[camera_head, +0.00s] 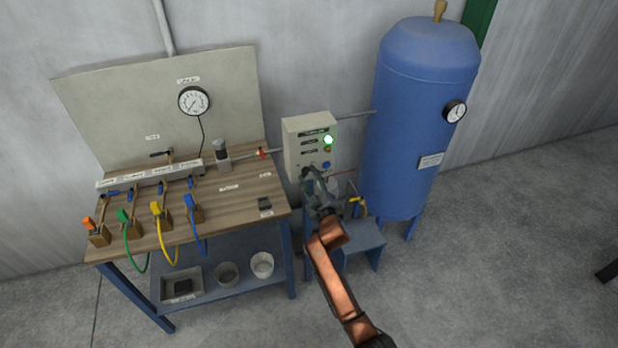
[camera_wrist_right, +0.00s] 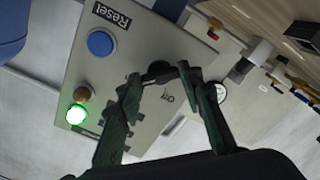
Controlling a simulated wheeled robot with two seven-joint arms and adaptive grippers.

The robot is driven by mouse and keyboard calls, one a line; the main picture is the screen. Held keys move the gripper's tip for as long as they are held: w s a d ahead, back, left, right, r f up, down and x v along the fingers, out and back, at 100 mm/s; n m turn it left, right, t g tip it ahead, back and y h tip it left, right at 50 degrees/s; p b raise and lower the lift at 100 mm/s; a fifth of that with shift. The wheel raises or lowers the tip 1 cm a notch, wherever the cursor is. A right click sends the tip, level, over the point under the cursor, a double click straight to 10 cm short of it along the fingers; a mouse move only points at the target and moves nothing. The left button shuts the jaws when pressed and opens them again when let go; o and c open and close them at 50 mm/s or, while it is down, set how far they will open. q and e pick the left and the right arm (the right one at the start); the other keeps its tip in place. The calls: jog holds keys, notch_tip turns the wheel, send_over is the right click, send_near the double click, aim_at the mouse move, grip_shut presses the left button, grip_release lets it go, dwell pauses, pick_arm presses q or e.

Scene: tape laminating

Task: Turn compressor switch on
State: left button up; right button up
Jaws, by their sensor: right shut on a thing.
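The compressor control box (camera_head: 296,150) is a beige panel on the wall between the workbench and the blue tank. It fills the middle of the wrist view (camera_wrist_right: 150,40). My right gripper (camera_head: 309,174) is at the lower left of the panel. In the wrist view its dark fingers (camera_wrist_right: 160,76) are closed around a black rotary switch (camera_wrist_right: 158,69), which is partly covered. A label with "Off" or similar text is beside the switch. A green lamp (camera_head: 328,140) is lit on the panel and also glows in the wrist view (camera_wrist_right: 76,114). My left gripper is not visible.
The blue tank (camera_head: 420,120) with a gauge (camera_head: 455,111) stands right of the box. A workbench (camera_head: 240,195) with valves and coloured hoses stands left. Floor at the right is mostly clear.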

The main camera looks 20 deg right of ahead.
jog(key=o, duration=1.2)
jog(key=shift+c, duration=0.2)
jog(key=s, duration=1.2)
jog(key=shift+d, duration=0.2)
